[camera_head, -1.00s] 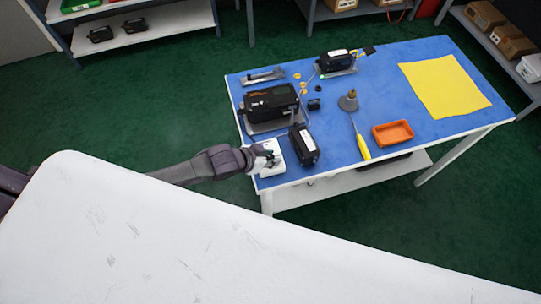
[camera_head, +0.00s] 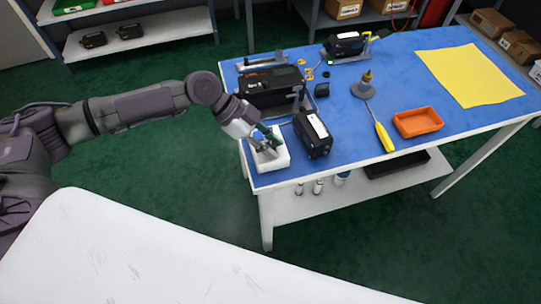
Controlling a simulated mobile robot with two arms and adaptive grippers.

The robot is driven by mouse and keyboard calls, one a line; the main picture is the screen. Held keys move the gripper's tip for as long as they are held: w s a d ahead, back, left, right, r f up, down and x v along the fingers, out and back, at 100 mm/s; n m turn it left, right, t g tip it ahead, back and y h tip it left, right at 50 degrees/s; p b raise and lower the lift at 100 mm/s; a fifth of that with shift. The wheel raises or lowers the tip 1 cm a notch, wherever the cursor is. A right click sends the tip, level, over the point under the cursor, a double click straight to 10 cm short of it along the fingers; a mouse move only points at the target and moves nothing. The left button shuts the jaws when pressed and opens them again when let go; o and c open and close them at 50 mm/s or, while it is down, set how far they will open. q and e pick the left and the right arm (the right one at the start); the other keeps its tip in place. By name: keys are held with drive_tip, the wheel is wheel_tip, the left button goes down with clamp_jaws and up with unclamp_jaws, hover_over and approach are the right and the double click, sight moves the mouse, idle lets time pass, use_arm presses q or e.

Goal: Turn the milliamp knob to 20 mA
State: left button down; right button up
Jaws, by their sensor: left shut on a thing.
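The white box with the knob (camera_head: 275,161) sits at the near left corner of the blue table. My left gripper (camera_head: 267,146) comes in from the left over this box and is shut on the knob on its top. The fingers hide most of the knob, and its scale cannot be read. A black device with a white label (camera_head: 313,134) stands just right of the box. A larger black positioner on a metal bracket (camera_head: 270,87) stands behind it. My right gripper is not in view.
On the blue table (camera_head: 375,90) are a yellow-handled screwdriver (camera_head: 382,134), an orange tray (camera_head: 417,122), a yellow cloth (camera_head: 470,76), a grey funnel-like stand (camera_head: 363,88) and another black device (camera_head: 345,45). The white surface (camera_head: 150,255) fills the near left.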

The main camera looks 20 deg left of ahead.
use_arm(q)
drive_tip(key=m+g+b, duration=0.1)
drive_tip(key=m, duration=0.1)
drive_tip(key=m+g+b, duration=0.1)
drive_tip(key=shift+w+d+f+m+g, duration=0.1)
drive_tip(key=shift+f+m+g, duration=0.05)
drive_tip(key=shift+m+g, duration=0.25)
drive_tip(key=shift+m+g+y+b, duration=1.15)
drive_tip(key=shift+m+g, duration=0.55)
drive_tip(key=shift+m, duration=0.6)
drive_tip(key=c, duration=1.2)
unclamp_jaws()
drive_tip(key=v, duration=1.2)
